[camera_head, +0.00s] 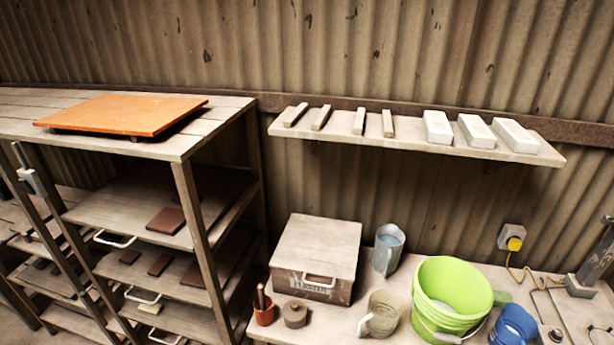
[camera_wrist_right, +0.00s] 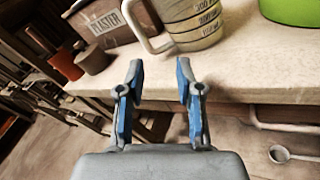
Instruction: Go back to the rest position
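My right gripper (camera_wrist_right: 158,85) shows in the right wrist view. Its two blue-padded fingers are apart, with nothing between them. Neither gripper shows in the head view, and the left one is in no view. In the head view the jug (camera_head: 382,314) stands on the bench between the wooden plaster box (camera_head: 318,250) and a green bucket (camera_head: 450,290).
A shelf (camera_head: 400,142) with several blocks hangs on the corrugated wall. A rack (camera_head: 185,140) at left carries an orange board (camera_head: 123,114).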

